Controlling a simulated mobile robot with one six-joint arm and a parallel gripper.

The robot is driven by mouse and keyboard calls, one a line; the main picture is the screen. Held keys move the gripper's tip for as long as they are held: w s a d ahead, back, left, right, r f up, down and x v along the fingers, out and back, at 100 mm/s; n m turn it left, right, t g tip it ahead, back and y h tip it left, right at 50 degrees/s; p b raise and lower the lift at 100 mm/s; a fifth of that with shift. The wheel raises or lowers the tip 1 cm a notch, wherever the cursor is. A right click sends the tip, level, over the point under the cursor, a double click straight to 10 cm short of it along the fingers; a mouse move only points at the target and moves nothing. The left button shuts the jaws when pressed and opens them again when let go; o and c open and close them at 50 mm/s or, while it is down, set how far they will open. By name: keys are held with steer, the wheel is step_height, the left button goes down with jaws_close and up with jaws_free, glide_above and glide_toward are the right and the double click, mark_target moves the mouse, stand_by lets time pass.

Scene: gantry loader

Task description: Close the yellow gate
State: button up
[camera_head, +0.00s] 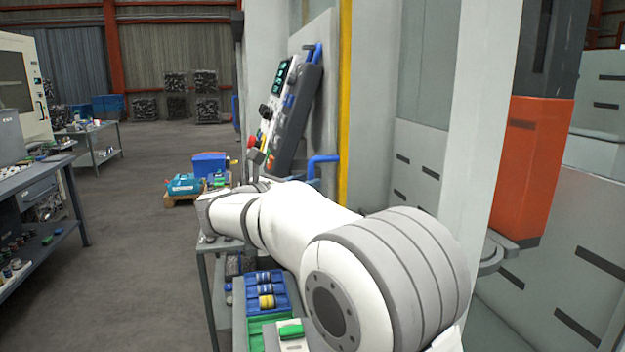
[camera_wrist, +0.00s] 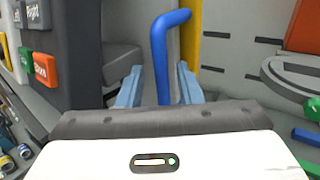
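The yellow gate shows as a tall yellow upright strip (camera_head: 345,90) beside a grey-white panel; part of it is in the wrist view (camera_wrist: 189,38). A bent blue handle (camera_head: 322,160) sits low beside the strip, and in the wrist view the handle (camera_wrist: 161,52) rises in front of me. My gripper (camera_wrist: 158,87) is open, with its two light-blue fingers on either side of the handle. Gaps show between the fingers and the handle, and I cannot tell how deep the handle sits between them. In the head view my white arm hides the gripper.
A dark control panel (camera_head: 295,115) with coloured buttons stands left of the handle; it is close on the left in the wrist view (camera_wrist: 80,50). Right of the strip are a grey interior and an orange block (camera_head: 530,165). A cart with blue bins (camera_head: 265,290) stands below my arm.

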steer(key=shift+x, duration=1.35)
steer(key=shift+s, duration=0.1)
jaws_close()
